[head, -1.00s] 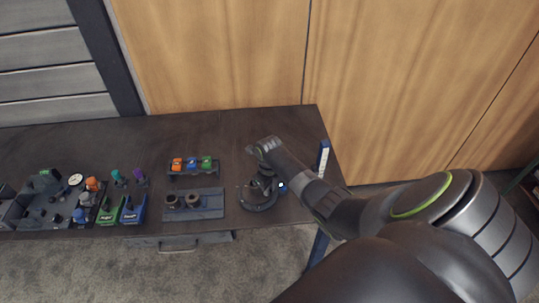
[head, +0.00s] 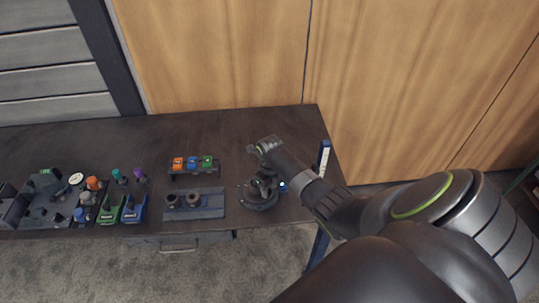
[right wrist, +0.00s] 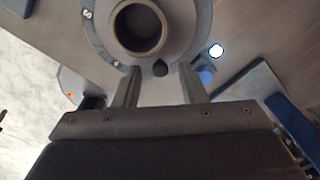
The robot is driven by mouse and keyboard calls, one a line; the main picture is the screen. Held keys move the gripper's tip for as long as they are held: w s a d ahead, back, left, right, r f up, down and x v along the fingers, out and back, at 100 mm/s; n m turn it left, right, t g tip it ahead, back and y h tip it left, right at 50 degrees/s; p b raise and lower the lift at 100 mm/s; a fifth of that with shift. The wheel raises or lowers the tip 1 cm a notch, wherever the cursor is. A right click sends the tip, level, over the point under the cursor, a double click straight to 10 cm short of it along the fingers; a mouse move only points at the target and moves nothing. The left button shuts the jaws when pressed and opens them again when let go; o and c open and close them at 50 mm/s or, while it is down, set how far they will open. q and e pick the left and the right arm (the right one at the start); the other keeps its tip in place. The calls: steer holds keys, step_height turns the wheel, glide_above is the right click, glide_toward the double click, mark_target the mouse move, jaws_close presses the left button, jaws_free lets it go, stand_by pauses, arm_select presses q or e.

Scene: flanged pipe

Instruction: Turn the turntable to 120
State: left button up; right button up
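The turntable is a dark round disc (right wrist: 97,38) with light marks on its rim, filling the top of the right wrist view. A short open pipe (right wrist: 139,27) stands at its middle. A small dark knob (right wrist: 160,68) sits at the near rim. My right gripper (right wrist: 159,74) is open, its two fingers apart on either side of the knob; I cannot tell whether either touches it. In the head view the turntable (head: 262,206) is partly hidden by my right arm, and the fingertips are not clear. My left gripper is out of view.
Left of the turntable lies a grey plate (head: 212,203) with two dark round parts. Behind it is a rack (head: 190,176) with orange, blue and green pieces. A blue-white upright strip (head: 324,157) is at the table's right edge.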

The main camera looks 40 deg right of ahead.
step_height(320, 180, up, 18)
steer(key=b, duration=0.2)
steer(key=shift+f, duration=0.25)
steer(key=shift+f, duration=0.1)
stand_by(0.4)
